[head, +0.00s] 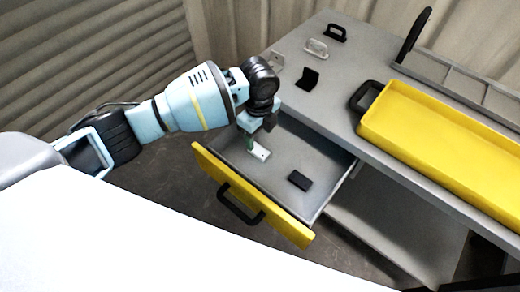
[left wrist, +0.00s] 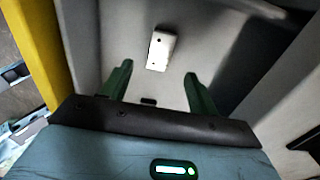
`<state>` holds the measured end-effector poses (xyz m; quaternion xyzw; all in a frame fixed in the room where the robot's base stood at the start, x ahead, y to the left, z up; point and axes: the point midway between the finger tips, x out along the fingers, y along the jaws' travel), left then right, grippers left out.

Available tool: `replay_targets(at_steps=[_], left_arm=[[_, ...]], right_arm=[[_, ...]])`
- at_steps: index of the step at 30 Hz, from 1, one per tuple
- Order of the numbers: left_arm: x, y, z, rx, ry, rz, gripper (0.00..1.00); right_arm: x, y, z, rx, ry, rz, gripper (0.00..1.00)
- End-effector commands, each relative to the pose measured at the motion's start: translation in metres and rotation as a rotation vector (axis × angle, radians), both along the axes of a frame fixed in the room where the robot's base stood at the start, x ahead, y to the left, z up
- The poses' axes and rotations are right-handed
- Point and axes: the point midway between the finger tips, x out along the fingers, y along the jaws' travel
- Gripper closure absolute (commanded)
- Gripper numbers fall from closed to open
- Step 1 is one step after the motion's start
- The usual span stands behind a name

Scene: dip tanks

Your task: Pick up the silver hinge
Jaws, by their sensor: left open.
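A silver hinge (head: 261,153), a small pale plate with dark holes, lies on the floor of the open drawer near its yellow front. In the left wrist view the hinge (left wrist: 160,48) lies flat just beyond the fingertips, slightly tilted. My left gripper (head: 250,143) points down into the drawer beside the hinge and covers part of the space around it. In the left wrist view its two green fingers (left wrist: 158,72) stand apart with nothing between them. My right gripper is not in view.
The drawer's yellow front (head: 251,195) has a black handle (head: 240,205).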

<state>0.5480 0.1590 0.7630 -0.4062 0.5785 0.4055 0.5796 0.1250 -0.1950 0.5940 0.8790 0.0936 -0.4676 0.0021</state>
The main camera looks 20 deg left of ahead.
Motion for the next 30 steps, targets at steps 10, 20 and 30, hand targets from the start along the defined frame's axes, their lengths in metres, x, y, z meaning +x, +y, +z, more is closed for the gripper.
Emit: replay_targets(at_steps=[10,20,30], left_arm=[[-0.001,-0.001,-0.022,0.001,0.002,0.000,0.40],[-0.002,-0.003,-0.063,0.001,0.003,-0.001,0.40],[-0.001,-0.003,-0.067,0.000,0.000,-0.001,0.44]], right_arm=[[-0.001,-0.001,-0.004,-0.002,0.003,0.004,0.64],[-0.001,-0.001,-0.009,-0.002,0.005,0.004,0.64],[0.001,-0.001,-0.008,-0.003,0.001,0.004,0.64]])
